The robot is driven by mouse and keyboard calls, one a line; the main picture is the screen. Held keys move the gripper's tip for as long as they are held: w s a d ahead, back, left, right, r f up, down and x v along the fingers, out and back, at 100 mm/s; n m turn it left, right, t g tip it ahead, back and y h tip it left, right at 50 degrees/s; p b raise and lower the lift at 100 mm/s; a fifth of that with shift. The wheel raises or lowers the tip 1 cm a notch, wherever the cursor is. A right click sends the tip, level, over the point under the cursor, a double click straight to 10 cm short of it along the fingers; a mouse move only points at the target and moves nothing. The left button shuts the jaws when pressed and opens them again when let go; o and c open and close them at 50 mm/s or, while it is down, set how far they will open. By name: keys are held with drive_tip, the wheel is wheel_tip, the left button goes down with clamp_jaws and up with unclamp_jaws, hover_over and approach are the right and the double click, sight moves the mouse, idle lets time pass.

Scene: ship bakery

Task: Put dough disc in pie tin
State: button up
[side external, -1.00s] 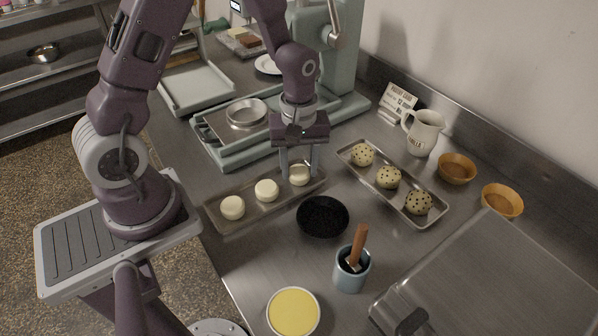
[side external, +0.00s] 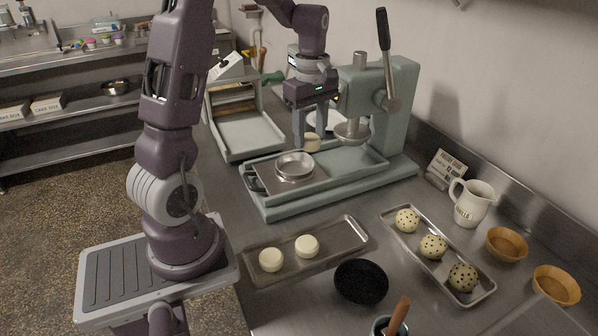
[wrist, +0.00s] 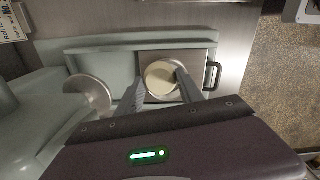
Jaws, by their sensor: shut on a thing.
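My gripper (side external: 312,146) is shut on a pale dough disc (side external: 312,143) and holds it up above the green press. In the wrist view the disc (wrist: 160,80) sits between my two fingertips. The shallow metal pie tin (side external: 295,167) stands on the plate of the press, below and a little left of the held disc in the side view. In the wrist view the disc covers most of the tin. Two more dough discs, a left one (side external: 270,260) and a right one (side external: 307,246), lie on a metal tray (side external: 345,236).
The press (side external: 400,130) has its round head (side external: 352,132) just right of my gripper and a tall lever (side external: 388,60). A tray of speckled balls (side external: 484,292), a jug (side external: 473,203), a black bowl (side external: 361,282) and brown bowls (side external: 507,243) stand nearer the camera.

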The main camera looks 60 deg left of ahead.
drive_tip(key=n, duration=0.2)
hover_over(295, 169)
wheel_tip(295, 169, down, 9)
drive_tip(key=shift+r, duration=0.1)
drive_tip(key=o, duration=1.1)
